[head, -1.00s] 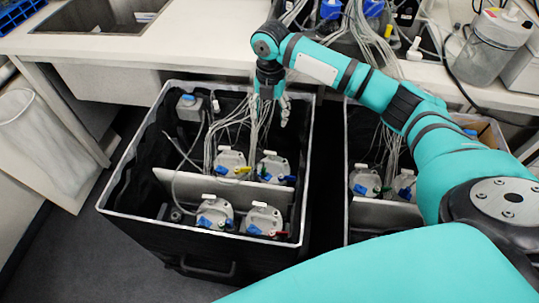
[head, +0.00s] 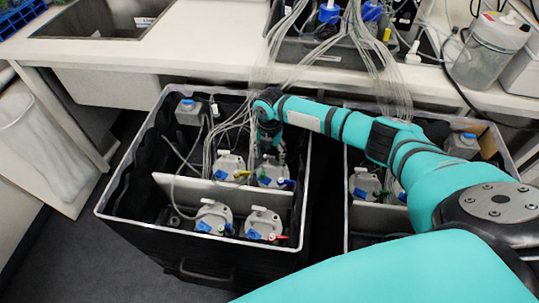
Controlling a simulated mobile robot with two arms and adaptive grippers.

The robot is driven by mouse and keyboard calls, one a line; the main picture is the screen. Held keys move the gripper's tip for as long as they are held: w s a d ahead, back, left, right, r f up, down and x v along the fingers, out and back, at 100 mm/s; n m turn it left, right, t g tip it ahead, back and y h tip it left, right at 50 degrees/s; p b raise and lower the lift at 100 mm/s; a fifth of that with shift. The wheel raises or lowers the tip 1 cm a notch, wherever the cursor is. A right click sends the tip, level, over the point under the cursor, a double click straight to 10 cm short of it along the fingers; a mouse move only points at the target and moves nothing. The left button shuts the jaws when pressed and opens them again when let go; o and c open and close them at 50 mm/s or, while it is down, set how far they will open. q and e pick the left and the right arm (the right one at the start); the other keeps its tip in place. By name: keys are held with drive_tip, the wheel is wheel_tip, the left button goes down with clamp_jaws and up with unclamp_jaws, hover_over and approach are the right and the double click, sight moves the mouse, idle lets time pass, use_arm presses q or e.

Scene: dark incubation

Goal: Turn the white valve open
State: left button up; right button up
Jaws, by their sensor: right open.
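My right gripper (head: 279,156) reaches down into the left black bin (head: 191,256), open, just above the back right bottle (head: 266,181). From this distance I cannot tell whether its fingers touch that bottle. Small white handle-like pieces show on the bottle tops, such as the one on the front right bottle (head: 259,209). I cannot tell which of them is the white valve, and the gripper partly hides the top of the back right bottle. My left gripper is not in view.
The back left bottle (head: 231,165) and front left bottle (head: 213,214) stand close by, split by a grey divider (head: 179,186). Thin tubes (head: 234,122) hang around the gripper. A second bin stands to the right. The white bench (head: 205,50) lies behind.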

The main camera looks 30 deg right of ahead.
drive_tip(key=shift+f, duration=0.35)
drive_tip(key=c, duration=1.2)
drive_tip(key=shift+n, duration=0.4)
drive_tip(key=n, duration=0.3)
drive_tip(key=shift+n+b, duration=0.3)
drive_tip(key=shift+b, duration=0.05)
drive_tip(key=shift+n+b, duration=0.35)
drive_tip(key=shift+n, duration=1.85)
